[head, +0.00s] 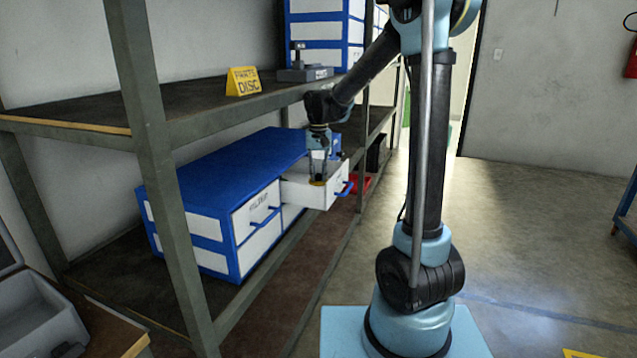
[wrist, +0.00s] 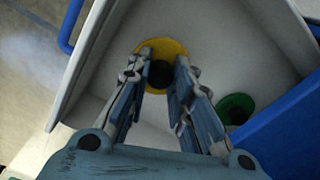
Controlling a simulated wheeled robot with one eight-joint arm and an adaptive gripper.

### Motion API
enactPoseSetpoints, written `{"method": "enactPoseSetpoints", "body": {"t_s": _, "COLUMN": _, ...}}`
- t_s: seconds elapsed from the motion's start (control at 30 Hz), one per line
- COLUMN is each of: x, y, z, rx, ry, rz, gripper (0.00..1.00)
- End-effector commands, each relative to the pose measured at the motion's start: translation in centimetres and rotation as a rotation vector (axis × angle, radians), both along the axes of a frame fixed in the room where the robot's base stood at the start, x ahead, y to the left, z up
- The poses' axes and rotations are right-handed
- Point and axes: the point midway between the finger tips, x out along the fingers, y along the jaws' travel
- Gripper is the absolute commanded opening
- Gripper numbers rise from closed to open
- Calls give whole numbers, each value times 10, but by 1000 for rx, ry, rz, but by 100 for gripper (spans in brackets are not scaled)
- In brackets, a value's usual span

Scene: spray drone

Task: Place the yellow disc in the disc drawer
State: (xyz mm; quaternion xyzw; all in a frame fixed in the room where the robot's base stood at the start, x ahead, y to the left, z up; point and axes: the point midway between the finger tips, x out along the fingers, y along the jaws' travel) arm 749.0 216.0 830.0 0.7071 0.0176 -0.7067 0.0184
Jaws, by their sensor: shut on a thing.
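The yellow disc (wrist: 172,49) is a ring with a dark centre, between my fingertips in the wrist view. My gripper (wrist: 162,68) is shut on it and points down into the open drawer (wrist: 215,25). In the head view my gripper (head: 318,172) reaches into the same white drawer (head: 308,192), which is pulled out of the blue and white cabinet (head: 235,160). A sliver of the yellow disc (head: 317,183) shows at the fingertips. I cannot tell whether the disc touches the drawer floor.
A green disc (wrist: 236,108) lies in the drawer, right of the yellow one. A yellow PARTS DISC sign (head: 243,82) stands on the shelf above. Shelf posts (head: 150,130) stand in front of the cabinet.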

Motion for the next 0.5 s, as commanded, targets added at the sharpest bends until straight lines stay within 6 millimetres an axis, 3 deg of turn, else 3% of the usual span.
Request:
{"method": "enactPoseSetpoints", "body": {"t_s": 0.23, "x": 0, "y": 0, "z": -30, "rx": 0, "ry": 0, "rz": 0, "gripper": 0}}
{"method": "enactPoseSetpoints", "body": {"t_s": 0.5, "x": 0, "y": 0, "z": -32, "rx": 0, "ry": 0, "rz": 0, "gripper": 0}}
